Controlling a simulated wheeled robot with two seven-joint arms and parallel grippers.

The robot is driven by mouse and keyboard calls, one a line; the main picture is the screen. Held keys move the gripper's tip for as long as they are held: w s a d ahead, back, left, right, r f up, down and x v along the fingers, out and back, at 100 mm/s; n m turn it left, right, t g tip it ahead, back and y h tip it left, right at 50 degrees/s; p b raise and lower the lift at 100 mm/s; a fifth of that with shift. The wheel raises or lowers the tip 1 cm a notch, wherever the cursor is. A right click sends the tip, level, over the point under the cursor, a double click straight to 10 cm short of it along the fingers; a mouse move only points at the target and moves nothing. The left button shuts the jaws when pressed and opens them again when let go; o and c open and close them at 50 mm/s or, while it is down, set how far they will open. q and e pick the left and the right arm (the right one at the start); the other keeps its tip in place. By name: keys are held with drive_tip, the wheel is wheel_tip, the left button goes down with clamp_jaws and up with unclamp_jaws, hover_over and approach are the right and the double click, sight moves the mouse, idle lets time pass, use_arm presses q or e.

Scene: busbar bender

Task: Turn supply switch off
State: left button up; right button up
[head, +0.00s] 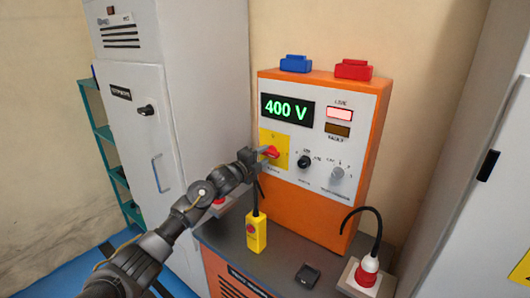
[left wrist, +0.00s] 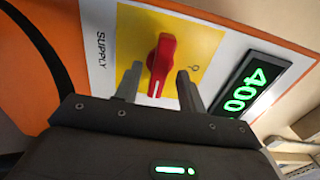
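The supply switch is a red rotary knob (head: 271,152) on a yellow plate (head: 282,147) on the front of the orange supply cabinet (head: 350,180). In the left wrist view the red knob (left wrist: 160,62) has its white mark toward the lower end, and a "0" mark sits to its right on the plate. In the head view the knob lies roughly sideways. My left gripper (head: 261,155) is at the knob, its two fingers apart, one on each side. I see gaps beside the knob in the left wrist view (left wrist: 158,78). My right gripper is out of view.
The display (head: 287,109) reads 400 V, and the pink lamp (head: 339,114) looks lit. Two more knobs (head: 304,162) sit right of the switch. A red plug (head: 367,269) with a black cable stands at the bench's right.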

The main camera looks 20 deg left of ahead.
use_arm(q)
drive_tip(key=shift+x, duration=0.85)
clamp_jaws()
